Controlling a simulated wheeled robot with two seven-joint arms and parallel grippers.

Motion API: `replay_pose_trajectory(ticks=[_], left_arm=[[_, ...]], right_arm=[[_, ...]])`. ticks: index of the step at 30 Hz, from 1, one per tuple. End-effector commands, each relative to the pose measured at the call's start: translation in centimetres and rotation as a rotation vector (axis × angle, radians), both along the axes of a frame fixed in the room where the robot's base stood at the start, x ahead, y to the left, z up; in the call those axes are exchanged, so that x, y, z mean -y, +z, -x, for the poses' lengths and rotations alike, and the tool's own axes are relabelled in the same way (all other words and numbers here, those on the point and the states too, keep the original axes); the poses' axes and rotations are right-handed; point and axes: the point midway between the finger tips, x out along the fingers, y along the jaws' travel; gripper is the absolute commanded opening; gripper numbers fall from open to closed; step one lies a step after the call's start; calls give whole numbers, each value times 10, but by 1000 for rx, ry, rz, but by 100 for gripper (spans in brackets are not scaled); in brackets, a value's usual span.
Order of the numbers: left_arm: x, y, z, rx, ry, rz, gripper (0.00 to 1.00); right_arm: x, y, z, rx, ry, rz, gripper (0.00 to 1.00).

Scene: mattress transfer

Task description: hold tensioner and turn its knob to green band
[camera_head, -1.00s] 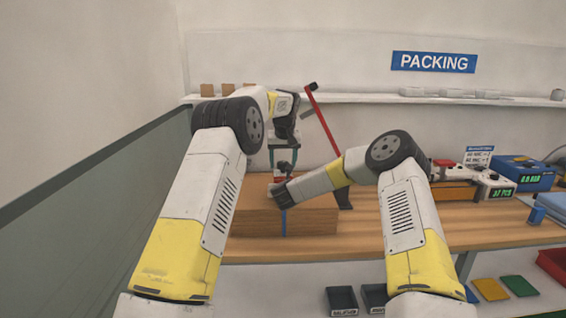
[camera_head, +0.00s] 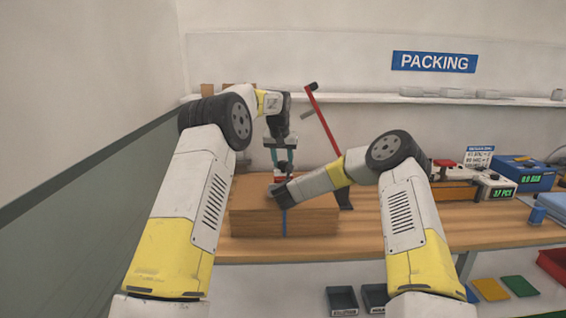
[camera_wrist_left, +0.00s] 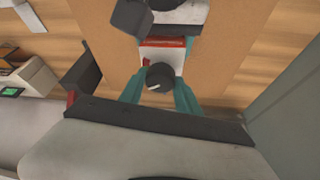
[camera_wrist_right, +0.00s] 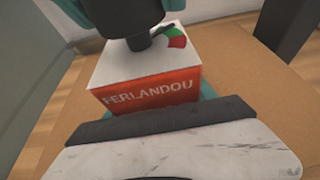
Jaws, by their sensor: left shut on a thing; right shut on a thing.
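The tensioner (camera_wrist_right: 148,82) is a small box with a white top and a red side lettered FERLANDOU, sitting on the cardboard carton (camera_head: 255,222). Its dark knob (camera_wrist_left: 160,76) has a white pointer line. My left gripper (camera_head: 283,165) comes from above and is shut on the knob, a teal finger on either side. My right gripper (camera_head: 277,190) reaches in low from the right and is shut on the tensioner; its fingers are mostly hidden. A dial patch with green and red (camera_wrist_right: 173,36) shows beside the knob in the right wrist view. I cannot tell where the pointer sits against it.
A blue strap (camera_head: 284,222) runs down the carton's front. A red lever (camera_head: 322,117) on a dark stand rises behind my right arm. A scale (camera_head: 494,187) and a blue device (camera_head: 523,173) stand on the wooden bench (camera_head: 480,222) to the right.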

Motion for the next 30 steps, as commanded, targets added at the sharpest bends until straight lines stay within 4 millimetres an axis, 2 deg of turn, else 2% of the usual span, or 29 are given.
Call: replay_pose_trajectory(ticks=[4, 5, 8, 20, 23, 30], left_arm=[[0, 0, 0, 0, 1, 0, 0], [0, 0, 0, 0, 1, -1, 43], [0, 0, 0, 0, 1, -1, 61], [0, 6, 2, 2, 2, 0, 61], [-1, 20, 7, 3, 2, 0, 61], [-5, 67, 26, 3, 3, -1, 61]], right_arm=[[0, 2, -1, 3, -1, -1, 0], [0, 2, -1, 3, -1, -1, 0], [0, 2, -1, 3, -1, -1, 0], [0, 2, -1, 3, -1, -1, 0], [0, 2, -1, 3, -1, -1, 0], [0, 2, -1, 3, -1, -1, 0]])
